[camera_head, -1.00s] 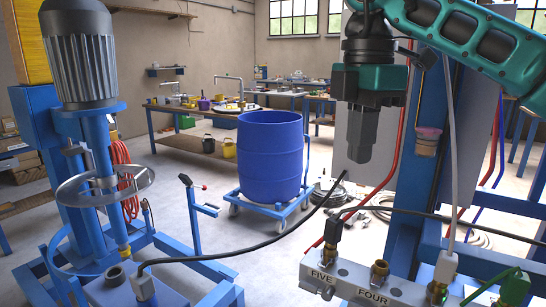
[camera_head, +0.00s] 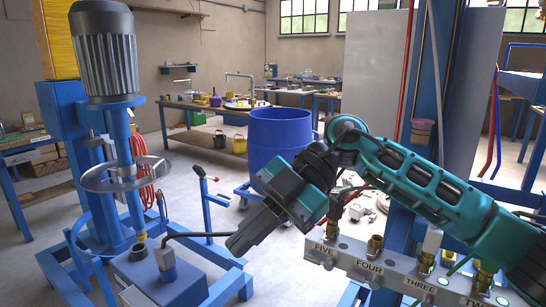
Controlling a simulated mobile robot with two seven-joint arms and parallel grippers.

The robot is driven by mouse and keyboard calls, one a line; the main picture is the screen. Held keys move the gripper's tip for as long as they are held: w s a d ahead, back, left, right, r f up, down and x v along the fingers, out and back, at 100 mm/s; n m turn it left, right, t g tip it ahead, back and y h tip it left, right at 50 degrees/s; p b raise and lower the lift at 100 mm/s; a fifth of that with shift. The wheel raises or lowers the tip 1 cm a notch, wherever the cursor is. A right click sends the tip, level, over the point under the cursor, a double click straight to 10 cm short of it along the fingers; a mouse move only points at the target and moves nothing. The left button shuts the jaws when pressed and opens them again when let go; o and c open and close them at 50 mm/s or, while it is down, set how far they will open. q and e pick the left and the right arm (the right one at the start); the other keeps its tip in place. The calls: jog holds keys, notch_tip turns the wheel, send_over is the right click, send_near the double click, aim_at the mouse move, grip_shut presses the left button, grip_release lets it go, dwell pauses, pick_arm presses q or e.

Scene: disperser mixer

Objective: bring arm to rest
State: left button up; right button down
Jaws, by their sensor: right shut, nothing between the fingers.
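My right arm (camera_head: 425,190), teal and black, comes in from the right and reaches across the middle of the head view. Its gripper (camera_head: 238,243) points down and to the left, shut and empty. It hangs in front of the floor between the mixer and the numbered manifold, apart from both as far as I can see. The arm hides part of the blue barrel and the area behind the manifold. My left gripper is not in view.
The disperser mixer (camera_head: 103,60) stands at the left, with a plugged block (camera_head: 158,278) before it. A black hose (camera_head: 200,235) runs from the plug behind my gripper. The manifold (camera_head: 385,268) lies below my arm. The blue barrel (camera_head: 275,135) stands behind.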

jog(key=a+m+y, duration=0.1)
jog(key=a+y, duration=0.3)
jog(key=y, duration=0.6)
jog(key=w+d+f+m+t+h, duration=0.2)
jog(key=d+f+m+t+h, duration=0.4)
jog(key=f+m+t, duration=0.45)
jog(key=w+d+f+m+t+h, duration=0.35)
jog(key=d+f+m+t, duration=0.45)
jog(key=m+t, duration=0.45)
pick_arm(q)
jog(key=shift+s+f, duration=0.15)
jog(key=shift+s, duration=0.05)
pick_arm(e)
jog(key=s+d+f+m+g+h, duration=0.1)
jog(key=s+d+f+g+h, duration=0.2)
jog(key=s+f, duration=0.5)
jog(key=s+d+f+m+g+h, duration=0.1)
jog(key=s+d+f+g+h, duration=0.2)
jog(key=s+d+f+h, duration=0.2)
jog(key=s+d+f, duration=0.3)
jog(key=f, duration=0.4)
jog(key=shift+s+f+m, duration=0.15)
jog(key=shift+f+m, duration=0.1)
jog(key=shift+m, duration=0.15)
